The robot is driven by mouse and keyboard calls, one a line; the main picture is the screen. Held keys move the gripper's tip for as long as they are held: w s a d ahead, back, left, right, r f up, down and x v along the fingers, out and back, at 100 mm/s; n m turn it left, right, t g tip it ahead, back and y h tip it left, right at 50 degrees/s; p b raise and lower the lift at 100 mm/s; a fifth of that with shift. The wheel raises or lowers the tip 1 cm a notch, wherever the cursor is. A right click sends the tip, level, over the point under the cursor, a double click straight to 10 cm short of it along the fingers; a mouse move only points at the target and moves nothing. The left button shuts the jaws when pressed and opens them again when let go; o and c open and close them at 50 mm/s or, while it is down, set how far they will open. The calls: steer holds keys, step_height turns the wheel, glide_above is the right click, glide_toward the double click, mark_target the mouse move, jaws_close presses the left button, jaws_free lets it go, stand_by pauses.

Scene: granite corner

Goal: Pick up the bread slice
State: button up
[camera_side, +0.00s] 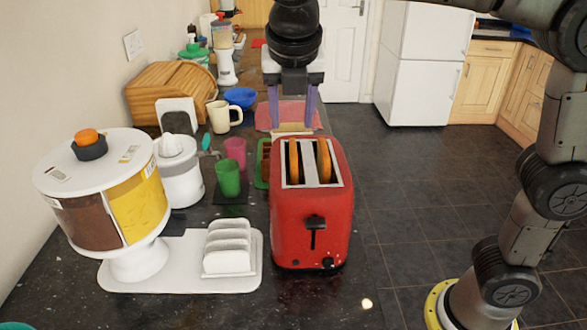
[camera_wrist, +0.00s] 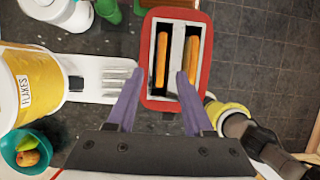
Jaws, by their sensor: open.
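Two brown bread slices stand upright in the slots of a red toaster (camera_side: 335,225), their top edges showing. In the side view one is the left slice (camera_side: 294,160) and the other the right slice (camera_side: 324,160). The wrist view also shows the left slice (camera_wrist: 161,60) and the right slice (camera_wrist: 191,58). My gripper (camera_side: 292,122) points down with its two purple fingers apart, and appears above the toaster's far end. The slices' lower parts are hidden.
Left of the toaster are a white toast rack (camera_side: 230,250), a cereal dispenser (camera_side: 135,200), a juicer (camera_side: 180,170) and a green cup (camera_side: 228,180). A cream mug (camera_side: 222,116) and wooden bread bin (camera_side: 165,88) stand farther back. The counter's right edge is close to the toaster.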

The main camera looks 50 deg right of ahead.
mark_target(293, 147)
steer(key=shift+x, duration=3.8)
steer(key=shift+s, duration=0.2)
jaws_close()
